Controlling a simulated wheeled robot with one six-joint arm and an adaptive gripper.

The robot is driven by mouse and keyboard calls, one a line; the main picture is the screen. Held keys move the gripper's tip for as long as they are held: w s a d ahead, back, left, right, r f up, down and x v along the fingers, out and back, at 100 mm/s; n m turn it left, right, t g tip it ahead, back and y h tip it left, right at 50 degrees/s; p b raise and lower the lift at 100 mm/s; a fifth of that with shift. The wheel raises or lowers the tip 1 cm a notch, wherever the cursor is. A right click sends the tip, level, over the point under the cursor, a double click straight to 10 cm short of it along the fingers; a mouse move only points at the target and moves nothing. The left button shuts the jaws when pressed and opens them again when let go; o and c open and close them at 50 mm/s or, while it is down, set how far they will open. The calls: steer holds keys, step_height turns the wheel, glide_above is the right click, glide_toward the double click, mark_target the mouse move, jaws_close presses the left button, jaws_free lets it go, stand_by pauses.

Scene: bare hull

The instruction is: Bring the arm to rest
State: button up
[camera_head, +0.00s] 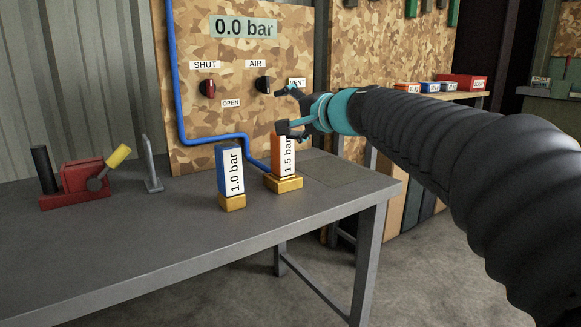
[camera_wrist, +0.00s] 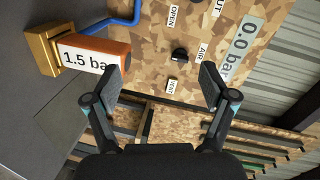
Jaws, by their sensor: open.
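My arm reaches in from the right in the head view, in a black ribbed sleeve with a teal collar. My gripper (camera_head: 284,110) is open and empty, in front of the board near the AIR knob (camera_head: 263,85). In the wrist view the two fingers of my gripper (camera_wrist: 161,90) stand wide apart. The AIR knob (camera_wrist: 180,55) shows beyond and between them, apart from both. The orange 1.5 bar block (camera_head: 283,158) stands upright on the table below my gripper; the orange block (camera_wrist: 112,50) also shows beside the left finger in the wrist view.
The board (camera_head: 240,130) has a 0.0 bar readout and a red-black SHUT/OPEN knob (camera_head: 207,88). The blue 1.0 bar block (camera_head: 230,170), a red device (camera_head: 75,183) and a grey upright piece (camera_head: 152,165) stand on the table (camera_head: 150,240). A blue pipe (camera_head: 177,80) runs down the board.

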steer(key=s+d+f+n+g+h+p, duration=0.1)
steer(key=s+d+f+n+g+h, duration=0.1)
steer(key=s+d+f, duration=0.3)
steer(key=s+d+f+n+g+h+p, duration=0.1)
steer(key=s+d+f+n+g+h, duration=0.2)
steer(key=s+f, duration=1)
steer(key=s+d+f+n+g+h+p, duration=0.1)
steer(key=s+d+f, duration=0.7)
steer(key=s, duration=0.8)
steer(key=f+n+g+h, duration=0.1)
steer(key=n+h, duration=0.1)
steer(key=h, duration=0.1)
steer(key=shift+s+f+n+g+h, duration=0.25)
steer(key=shift+n+g+h, duration=0.05)
